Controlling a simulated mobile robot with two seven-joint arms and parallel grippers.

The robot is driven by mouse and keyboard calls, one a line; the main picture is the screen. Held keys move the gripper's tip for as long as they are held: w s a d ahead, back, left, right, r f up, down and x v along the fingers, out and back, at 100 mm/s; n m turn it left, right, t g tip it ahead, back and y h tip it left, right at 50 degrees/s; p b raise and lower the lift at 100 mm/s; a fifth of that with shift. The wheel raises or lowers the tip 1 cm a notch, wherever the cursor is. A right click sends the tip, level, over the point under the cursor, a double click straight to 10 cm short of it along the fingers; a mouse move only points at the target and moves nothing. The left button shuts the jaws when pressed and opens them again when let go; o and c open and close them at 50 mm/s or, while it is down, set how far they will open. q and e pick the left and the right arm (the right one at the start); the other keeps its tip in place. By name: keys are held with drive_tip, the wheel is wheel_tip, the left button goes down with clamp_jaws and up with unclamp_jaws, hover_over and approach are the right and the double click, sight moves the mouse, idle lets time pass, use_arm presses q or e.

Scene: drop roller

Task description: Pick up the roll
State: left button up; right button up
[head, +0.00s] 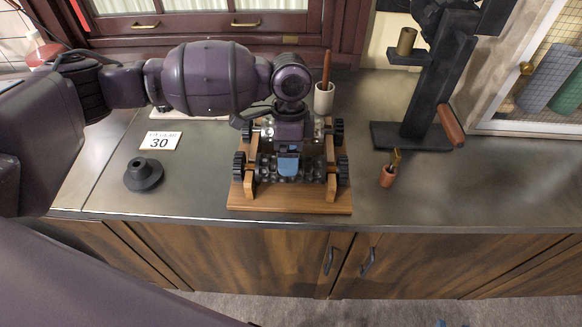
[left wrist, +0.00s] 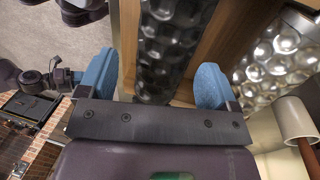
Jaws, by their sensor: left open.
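A dark, dimpled roll (head: 285,168) lies crosswise in the front of a wooden stand (head: 238,200) with black knobs at its sides. My left gripper (head: 288,160) comes down over it from above, its blue fingertips at the roll. In the left wrist view my left gripper (left wrist: 155,85) is open, with one blue finger on each side of the dark roll (left wrist: 168,50). I cannot tell whether the fingers touch it. A second, shinier dimpled roll (left wrist: 280,62) lies behind, beyond a wooden bar. My arm and hand hide part of the stand. My right gripper is not in view.
A white cup with a brown stick (head: 324,98) stands behind the stand. A dark round piece (head: 143,174) and a card marked 30 (head: 160,141) lie left. A small terracotta pot (head: 388,175) and a black post stand (head: 425,100) are right. The counter's right front is clear.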

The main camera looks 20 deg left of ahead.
use_arm(q)
drive_tip(key=shift+s+d+f, duration=0.1)
drive_tip(key=shift+s+f, duration=0.05)
drive_tip(key=shift+f, duration=2.45)
clamp_jaws()
drive_tip(key=shift+r, duration=0.15)
